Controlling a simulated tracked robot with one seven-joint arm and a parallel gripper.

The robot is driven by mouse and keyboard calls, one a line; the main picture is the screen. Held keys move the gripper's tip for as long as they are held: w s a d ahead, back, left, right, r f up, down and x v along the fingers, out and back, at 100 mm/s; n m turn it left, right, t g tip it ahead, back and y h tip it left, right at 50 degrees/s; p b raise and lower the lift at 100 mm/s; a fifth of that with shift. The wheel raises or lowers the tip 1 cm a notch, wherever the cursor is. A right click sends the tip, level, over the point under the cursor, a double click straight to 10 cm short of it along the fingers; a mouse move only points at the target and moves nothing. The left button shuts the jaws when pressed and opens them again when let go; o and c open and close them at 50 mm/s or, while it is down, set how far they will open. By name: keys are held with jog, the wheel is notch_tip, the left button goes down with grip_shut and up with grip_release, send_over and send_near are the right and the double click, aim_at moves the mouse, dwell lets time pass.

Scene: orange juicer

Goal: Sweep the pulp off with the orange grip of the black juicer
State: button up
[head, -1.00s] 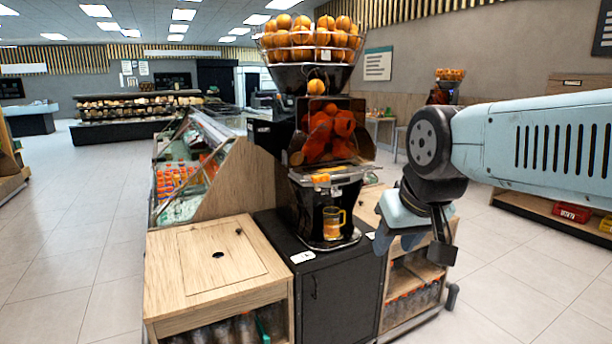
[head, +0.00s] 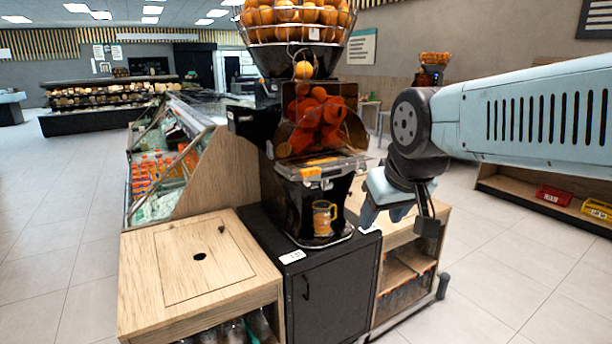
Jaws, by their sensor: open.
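The black juicer (head: 272,185) stands on a black cabinet, with a wire basket of oranges on top and orange-red press parts behind its clear front cover. A small orange grip (head: 310,172) shows at the left front of the ledge below the cover. Pulp cannot be made out clearly at this size. My gripper (head: 385,212) hangs to the right of the juicer, pointing down, apart from it and lower than the orange grip. It is open, and I see nothing held in it.
A jug of juice (head: 324,217) stands on the juicer's base below the ledge. A wooden shelf unit (head: 405,262) is under my gripper.

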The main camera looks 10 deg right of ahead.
jog(key=w+d+f+n+t+h, duration=0.1)
jog(key=w+d+n+t, duration=0.25)
jog(key=w, duration=0.95)
jog(key=n+t+y, duration=0.7)
jog(key=n+t, duration=0.1)
jog(key=n, duration=1)
send_near(312, 174)
jog(key=shift+m+g, duration=0.25)
jog(key=x, duration=0.9)
jog(key=shift+w+d+r, duration=0.1)
jog(key=shift+r, duration=0.15)
jog(key=shift+c, duration=0.4)
grip_shut()
